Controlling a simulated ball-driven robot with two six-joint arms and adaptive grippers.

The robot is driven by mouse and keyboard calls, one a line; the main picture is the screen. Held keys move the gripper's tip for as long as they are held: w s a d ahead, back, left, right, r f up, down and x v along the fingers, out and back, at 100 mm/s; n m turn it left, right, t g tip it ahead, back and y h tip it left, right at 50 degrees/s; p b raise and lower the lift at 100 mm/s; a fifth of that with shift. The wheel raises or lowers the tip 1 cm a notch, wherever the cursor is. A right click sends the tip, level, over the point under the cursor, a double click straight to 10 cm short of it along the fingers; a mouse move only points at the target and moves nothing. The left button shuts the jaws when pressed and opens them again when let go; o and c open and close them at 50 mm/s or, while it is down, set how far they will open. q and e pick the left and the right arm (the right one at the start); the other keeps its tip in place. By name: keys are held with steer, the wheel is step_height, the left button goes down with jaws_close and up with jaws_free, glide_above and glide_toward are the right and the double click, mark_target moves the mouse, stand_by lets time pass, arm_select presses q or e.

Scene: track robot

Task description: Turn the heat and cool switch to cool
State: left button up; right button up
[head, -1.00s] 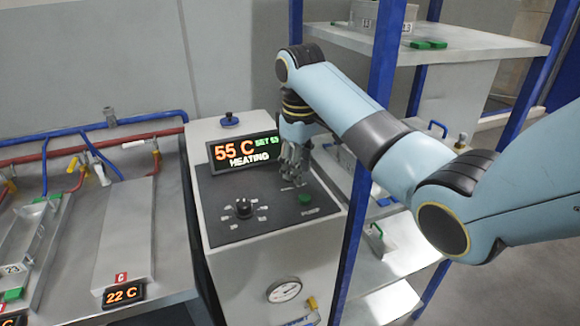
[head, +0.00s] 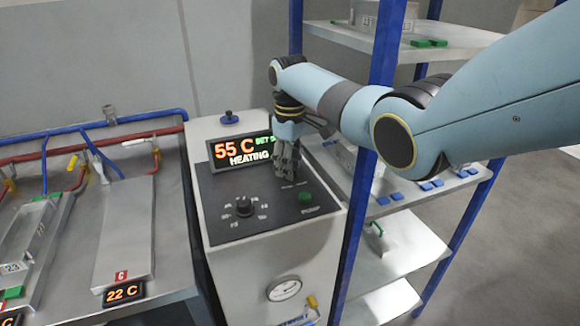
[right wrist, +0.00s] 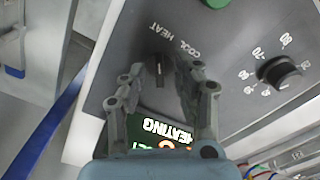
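The heat and cool switch (right wrist: 158,68) is a small dark lever on the black panel. In the right wrist view it lies between my right gripper's fingers, below the printed words HEAT and COOL; I cannot tell whether a finger touches it. In the head view the gripper hides it. My right gripper (right wrist: 164,88) is open, its fingers spread to either side of the switch. In the head view the right gripper (head: 286,174) points down at the panel. The display (head: 240,150) reads 55 C and HEATING. My left gripper is not in view.
A round dial knob (head: 244,207) and a green button (head: 305,196) sit on the same panel. A blue shelf post (head: 375,100) stands close to the right of the machine, near my right arm. A metal bench (head: 70,240) with pipes is at the left.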

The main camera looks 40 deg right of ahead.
steer(key=shift+f, duration=0.3)
jaws_close()
